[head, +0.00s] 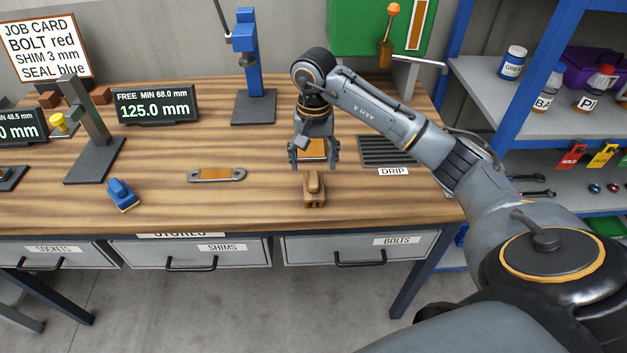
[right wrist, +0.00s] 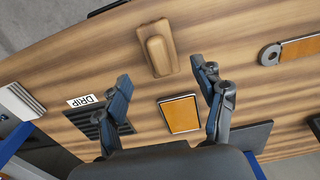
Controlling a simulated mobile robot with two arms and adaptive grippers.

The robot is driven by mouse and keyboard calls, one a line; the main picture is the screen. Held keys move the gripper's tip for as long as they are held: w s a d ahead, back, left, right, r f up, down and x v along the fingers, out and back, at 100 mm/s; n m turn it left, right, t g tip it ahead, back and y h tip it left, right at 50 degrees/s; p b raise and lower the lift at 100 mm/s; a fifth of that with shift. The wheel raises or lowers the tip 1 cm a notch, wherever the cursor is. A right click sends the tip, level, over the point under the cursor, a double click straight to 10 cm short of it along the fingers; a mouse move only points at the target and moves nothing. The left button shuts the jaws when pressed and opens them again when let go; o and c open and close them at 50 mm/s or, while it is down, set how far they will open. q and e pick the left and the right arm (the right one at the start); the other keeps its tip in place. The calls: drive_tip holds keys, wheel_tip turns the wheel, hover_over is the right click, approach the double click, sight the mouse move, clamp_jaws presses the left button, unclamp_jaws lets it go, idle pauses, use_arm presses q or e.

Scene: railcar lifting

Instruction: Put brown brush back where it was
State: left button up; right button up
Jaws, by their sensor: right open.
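The brown brush (head: 314,190) stands on the wooden workbench near its front edge, upright with its handle on top. It also shows in the right wrist view (right wrist: 157,48), beyond my fingertips. My right gripper (head: 314,160) is open and empty, just behind the brush in the head view and apart from it. In the right wrist view its two fingers (right wrist: 160,88) are spread wide. An orange-topped plate (head: 313,149) lies on the bench beneath the gripper, partly hidden by it in the head view; it shows clearly between the fingers in the right wrist view (right wrist: 181,114). My left gripper is not in view.
A blue brush (head: 122,195) and a link plate with an orange middle (head: 216,175) lie to the left. The DRIP grate (head: 388,151) is at right. Gauge stands and displays (head: 156,104) stand behind. Closed drawers (head: 190,254) run below the bench.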

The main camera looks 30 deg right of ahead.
sight(314, 178)
drive_tip(key=shift+r+b, duration=0.3)
drive_tip(key=shift+r, duration=1.6)
